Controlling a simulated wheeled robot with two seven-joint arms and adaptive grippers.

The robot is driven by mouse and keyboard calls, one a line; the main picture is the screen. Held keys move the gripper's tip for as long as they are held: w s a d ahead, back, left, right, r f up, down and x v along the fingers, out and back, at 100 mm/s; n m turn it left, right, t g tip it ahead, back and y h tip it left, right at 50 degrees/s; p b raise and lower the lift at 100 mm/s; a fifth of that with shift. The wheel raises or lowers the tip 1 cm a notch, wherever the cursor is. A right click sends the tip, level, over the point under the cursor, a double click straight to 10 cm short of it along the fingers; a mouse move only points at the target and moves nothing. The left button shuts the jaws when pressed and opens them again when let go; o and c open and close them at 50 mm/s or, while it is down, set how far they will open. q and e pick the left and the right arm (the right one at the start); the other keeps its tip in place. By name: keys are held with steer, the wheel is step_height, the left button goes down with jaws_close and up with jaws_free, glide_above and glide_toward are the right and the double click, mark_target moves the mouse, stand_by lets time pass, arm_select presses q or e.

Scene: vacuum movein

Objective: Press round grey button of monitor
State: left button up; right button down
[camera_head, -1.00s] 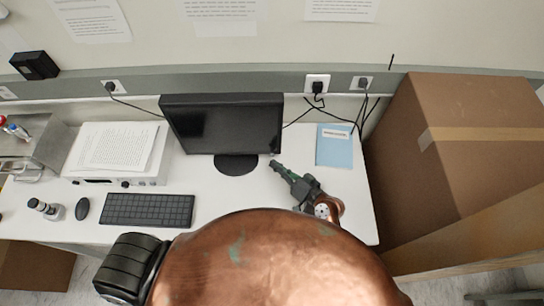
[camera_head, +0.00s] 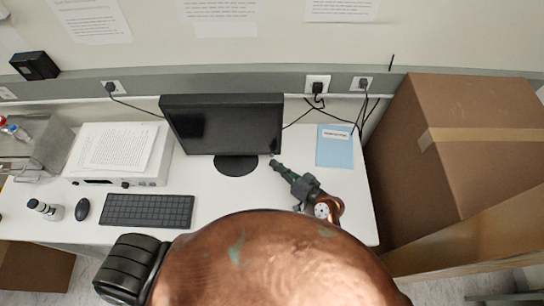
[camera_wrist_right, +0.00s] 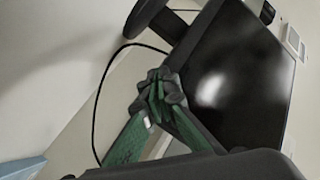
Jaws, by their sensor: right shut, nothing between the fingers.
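The black monitor (camera_head: 228,125) stands on the white desk with a dark screen and a round base. It also shows in the right wrist view (camera_wrist_right: 240,85), tilted in the picture. My right gripper (camera_head: 274,163) is just below and near the monitor's lower right corner. In the right wrist view its green fingers with dark tips (camera_wrist_right: 158,88) are closed together, holding nothing, and overlap the monitor's edge. I cannot tell whether they touch it. The round grey button cannot be made out in either view. My left gripper is not in view.
A keyboard (camera_head: 148,210), a mouse (camera_head: 82,209) and a white device with papers (camera_head: 112,150) are at the left. A blue booklet (camera_head: 335,147) lies right of the monitor. A large cardboard box (camera_head: 455,140) stands right of the desk. Cables hang behind.

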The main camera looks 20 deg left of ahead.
steer(key=shift+w, duration=0.1)
stand_by(0.5)
steer(key=shift+w+a, duration=0.1)
steer(key=shift+w, duration=0.25)
steer(key=shift+s+r, duration=0.1)
steer(key=shift+s, duration=0.3)
stand_by(0.3)
steer(key=shift+s+d+p, duration=0.15)
steer(key=shift+s+d, duration=0.15)
steer(key=shift+s, duration=0.7)
steer(key=shift+s+d+p, duration=0.2)
steer(key=shift+s+d, duration=0.15)
steer(key=shift+s, duration=0.6)
steer(key=shift+s+d+p, duration=0.15)
steer(key=shift+s+d, duration=0.15)
steer(key=shift+s, duration=0.7)
